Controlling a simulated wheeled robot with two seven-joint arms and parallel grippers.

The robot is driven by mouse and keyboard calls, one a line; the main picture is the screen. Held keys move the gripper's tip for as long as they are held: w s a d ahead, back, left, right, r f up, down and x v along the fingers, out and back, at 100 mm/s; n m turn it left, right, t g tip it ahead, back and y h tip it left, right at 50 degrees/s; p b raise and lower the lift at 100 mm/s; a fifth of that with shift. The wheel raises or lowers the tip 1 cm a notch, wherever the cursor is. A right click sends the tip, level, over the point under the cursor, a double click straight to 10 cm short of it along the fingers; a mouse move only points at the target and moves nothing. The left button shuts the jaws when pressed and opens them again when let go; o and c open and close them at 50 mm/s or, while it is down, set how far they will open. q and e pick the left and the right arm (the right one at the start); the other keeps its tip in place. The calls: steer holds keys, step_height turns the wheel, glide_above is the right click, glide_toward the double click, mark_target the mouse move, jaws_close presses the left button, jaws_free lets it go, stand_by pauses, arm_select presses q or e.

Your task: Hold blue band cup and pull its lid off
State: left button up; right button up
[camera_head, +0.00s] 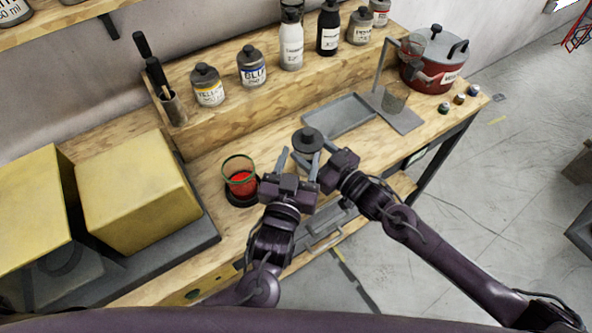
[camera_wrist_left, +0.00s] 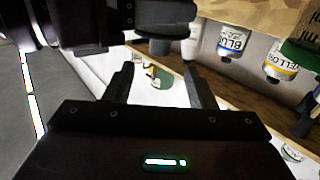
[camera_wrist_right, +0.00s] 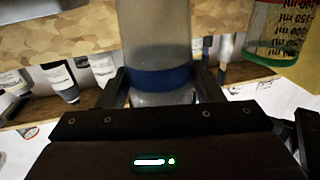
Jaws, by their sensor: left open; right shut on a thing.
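The blue band cup (camera_wrist_right: 153,40) is a clear grey cup with a blue band, between my right gripper's fingers (camera_wrist_right: 160,88) in the right wrist view. In the head view my right gripper (camera_head: 320,155) is shut on it above the bench, and its dark round lid (camera_head: 308,138) sits on top with a knob. The cup body is largely hidden there by the grippers. My left gripper (camera_head: 299,163) is open and empty, close beside the cup and below the lid. In the left wrist view the dark lid (camera_wrist_left: 165,13) is at the top edge, beyond the open fingers (camera_wrist_left: 160,78).
A beaker of red liquid (camera_head: 241,180) stands left of my left gripper. Yellow boxes (camera_head: 130,190) stand further left. A grey tray (camera_head: 340,114), a metal stand (camera_head: 400,112) and a red pot (camera_head: 432,72) are behind and right. Labelled bottles line the shelf (camera_head: 225,115).

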mark_target(308, 131)
arm_select(q)
steer(key=w, duration=0.2)
steer(key=w+d, duration=0.1)
steer(key=w, duration=0.5)
steer(key=shift+w+d, duration=0.2)
steer(key=shift+d, duration=0.15)
jaws_close()
steer(key=shift+r, duration=0.2)
stand_by(0.4)
steer(key=shift+r, duration=0.95)
